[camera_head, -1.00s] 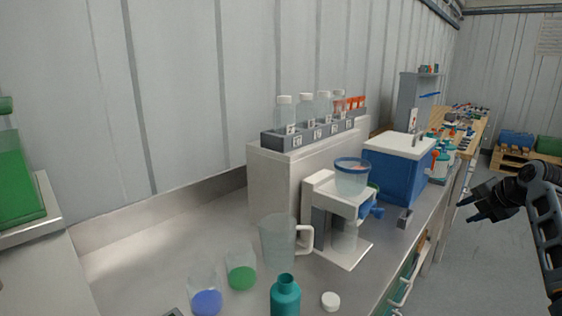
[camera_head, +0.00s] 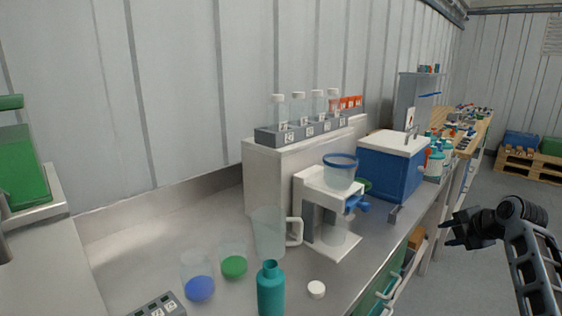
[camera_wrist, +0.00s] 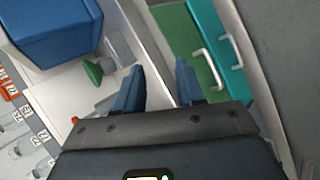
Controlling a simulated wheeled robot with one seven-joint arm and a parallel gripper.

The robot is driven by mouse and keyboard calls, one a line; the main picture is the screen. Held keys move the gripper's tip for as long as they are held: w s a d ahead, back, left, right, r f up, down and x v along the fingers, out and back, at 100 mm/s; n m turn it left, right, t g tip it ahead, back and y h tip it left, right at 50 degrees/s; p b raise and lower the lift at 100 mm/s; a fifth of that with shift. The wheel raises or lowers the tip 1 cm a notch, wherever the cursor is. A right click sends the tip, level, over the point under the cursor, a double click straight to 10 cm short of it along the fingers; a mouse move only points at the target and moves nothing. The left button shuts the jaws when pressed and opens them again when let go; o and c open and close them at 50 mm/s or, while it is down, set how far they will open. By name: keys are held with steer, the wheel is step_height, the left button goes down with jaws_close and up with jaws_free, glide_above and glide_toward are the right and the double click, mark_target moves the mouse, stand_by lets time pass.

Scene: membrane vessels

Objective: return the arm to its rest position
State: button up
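My gripper (camera_head: 450,232) is at the right of the head view, over the floor beside the bench's front edge. Its fingers point left toward the bench. In the wrist view my gripper (camera_wrist: 158,84) shows two dark blue fingers standing apart with nothing between them. It is open and empty. Below the fingers lie the bench edge and the drawer fronts (camera_wrist: 190,65), green and teal with white handles.
On the bench are a blue cooler box (camera_head: 388,170), a white stand (camera_head: 308,194) with a clear vessel (camera_head: 340,176), a jug (camera_head: 267,236), a teal bottle (camera_head: 270,290) and a white cap (camera_head: 316,289). Clear floor (camera_head: 475,285) lies right of the bench.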

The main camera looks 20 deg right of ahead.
steer(key=s+a+f+m+t, duration=0.15)
steer(key=a+f, duration=0.25)
steer(key=a, duration=0.4)
steer(key=s+a+f+m, duration=0.1)
steer(key=a+f+m, duration=0.2)
steer(key=a+f, duration=0.35)
steer(key=s+a+f+m, duration=0.1)
steer(key=a+f+m, duration=0.15)
steer(key=a, duration=0.65)
steer(key=s+a+f+m, duration=0.2)
steer(key=s+a, duration=0.5)
steer(key=a, duration=0.2)
steer(key=s+a+m+t, duration=0.2)
steer(key=s+a+m, duration=0.1)
steer(key=s+a, duration=0.5)
steer(key=s+a+r+m+t+y, duration=0.1)
steer(key=s+a+r+m, duration=0.1)
steer(key=s+r, duration=0.7)
steer(key=s+a+r+m+t+y, duration=0.1)
steer(key=s+a+r+m, duration=0.1)
steer(key=s+r, duration=0.6)
steer(key=s+a, duration=0.1)
steer(key=s, duration=0.3)
steer(key=shift+a+r, duration=0.35)
steer(key=shift+s, duration=0.1)
